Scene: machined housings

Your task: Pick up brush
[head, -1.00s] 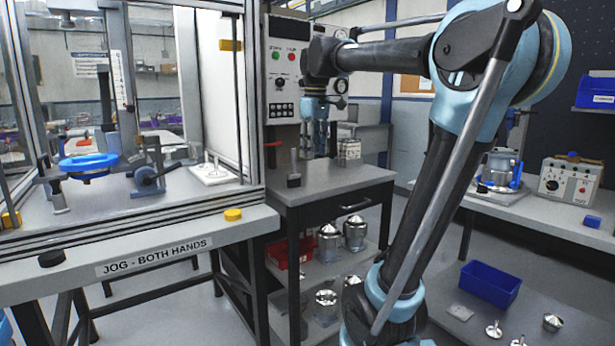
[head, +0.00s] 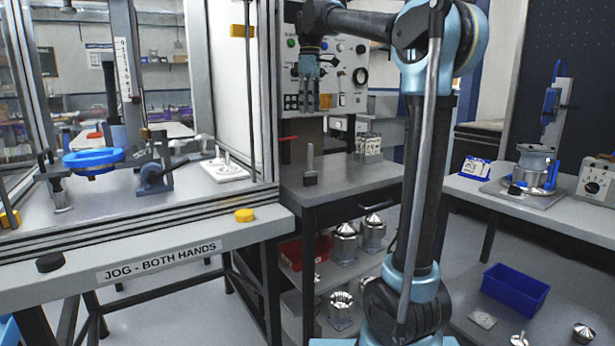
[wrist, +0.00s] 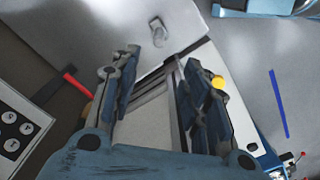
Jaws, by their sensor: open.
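The brush (head: 310,163) appears to be the slim grey upright piece with a dark foot on the grey cart top (head: 350,182). In the wrist view, a small grey piece (wrist: 157,30) on a grey surface beyond the fingers looks like the same brush. My gripper (head: 308,78) hangs fingers-down well above the brush, in front of the control panel. In the wrist view my gripper (wrist: 160,65) is open, with nothing between its fingers.
A metal-framed enclosure (head: 262,110) with a blue ring (head: 95,158) stands left of the cart. A red lever (head: 289,138) is behind the brush. A shiny container (head: 368,145) stands at the cart's back right.

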